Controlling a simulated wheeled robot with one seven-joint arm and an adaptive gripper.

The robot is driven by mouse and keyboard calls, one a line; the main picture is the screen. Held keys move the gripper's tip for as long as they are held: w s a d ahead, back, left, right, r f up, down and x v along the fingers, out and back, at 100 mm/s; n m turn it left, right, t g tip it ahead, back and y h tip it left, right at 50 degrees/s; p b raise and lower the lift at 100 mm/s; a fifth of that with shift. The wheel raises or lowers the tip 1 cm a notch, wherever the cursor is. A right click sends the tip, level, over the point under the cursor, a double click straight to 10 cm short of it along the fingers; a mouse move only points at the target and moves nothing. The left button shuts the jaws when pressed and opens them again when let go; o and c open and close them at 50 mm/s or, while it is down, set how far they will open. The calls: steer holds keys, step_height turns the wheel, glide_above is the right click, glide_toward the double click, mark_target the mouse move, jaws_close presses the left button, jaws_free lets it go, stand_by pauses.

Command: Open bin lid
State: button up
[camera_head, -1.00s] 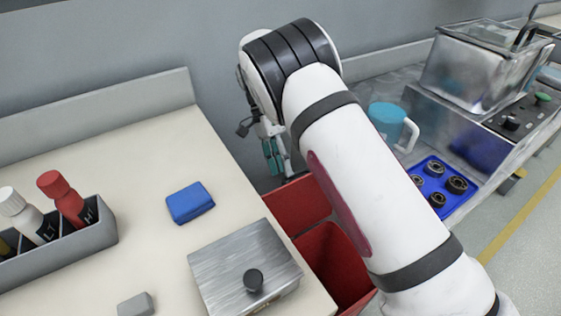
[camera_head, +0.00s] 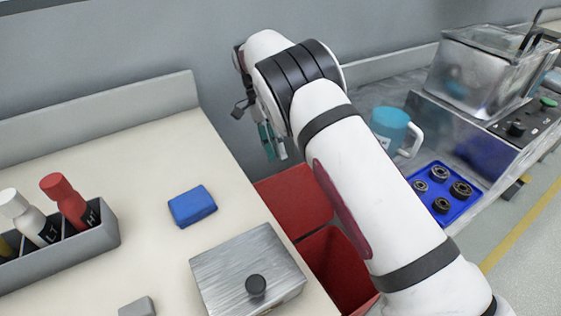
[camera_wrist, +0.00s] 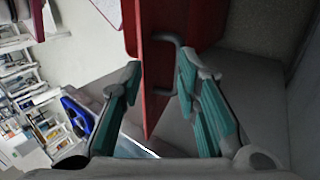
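The red bin (camera_head: 340,268) stands on the floor beside the cream table, with its inside showing. Its red lid (camera_head: 296,202) is swung up at the back of the opening, tilted away. In the wrist view the red lid (camera_wrist: 150,100) shows nearly edge-on, with a grey bar handle (camera_wrist: 170,42) on it. My gripper (camera_head: 270,143) is above the lid at the back, partly hidden by my wrist. In the wrist view my gripper (camera_wrist: 160,70) is open, teal fingers apart, with the lid's edge showing between them. I cannot tell whether they touch it.
The cream table (camera_head: 130,150) holds a blue block (camera_head: 192,205), a metal box (camera_head: 245,270) with a black knob, and a grey bottle rack (camera_head: 95,240). At right, a metal bench carries a blue mug (camera_head: 390,125) and a blue tray (camera_head: 463,205) of bearings. A grey wall is close behind.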

steer(key=shift+w+a+r, duration=0.1)
steer(key=shift+w+r, duration=0.15)
steer(key=shift+r, duration=0.3)
jaws_close()
steer(key=w+a+r+n+t+y+p, duration=0.25)
steer(key=w+n+t+p, duration=0.3)
steer(key=n, duration=1.25)
steer(key=s+d+f, duration=0.1)
steer(key=f, duration=0.3)
steer(key=s+d+f, duration=0.2)
steer(key=f, duration=0.3)
steer(key=shift+s+d+g+y+b, duration=0.25)
steer(key=shift+g+y+b, duration=0.1)
steer(key=shift+g+y, duration=0.1)
